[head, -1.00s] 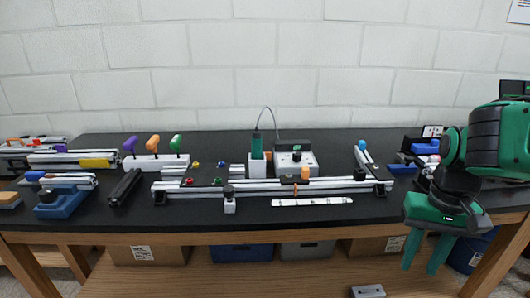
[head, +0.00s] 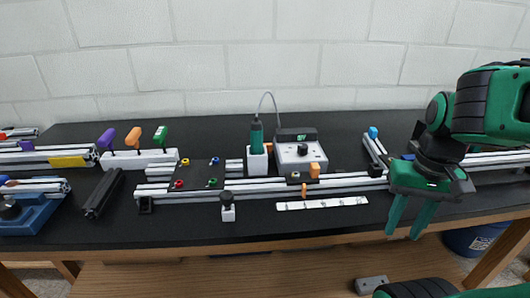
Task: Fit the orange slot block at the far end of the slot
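A long silver extrusion rail (head: 265,191) lies along the front of the black bench. A small orange block (head: 314,170) stands just behind the rail, by the front right corner of the grey control box. A thinner orange piece (head: 304,190) sits at the rail's front face; I cannot tell which of the two is the slot block. My gripper (head: 403,236) hangs at the right, in front of the bench's front edge, pointing down. My arm hides the area past the rail's right end.
A grey control box (head: 299,153) and a green driver in a white holder (head: 257,150) stand behind the rail. A grey block with a black knob (head: 228,210) and a white strip (head: 322,203) lie in front. A blue-knobbed short extrusion (head: 376,150) stands at right.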

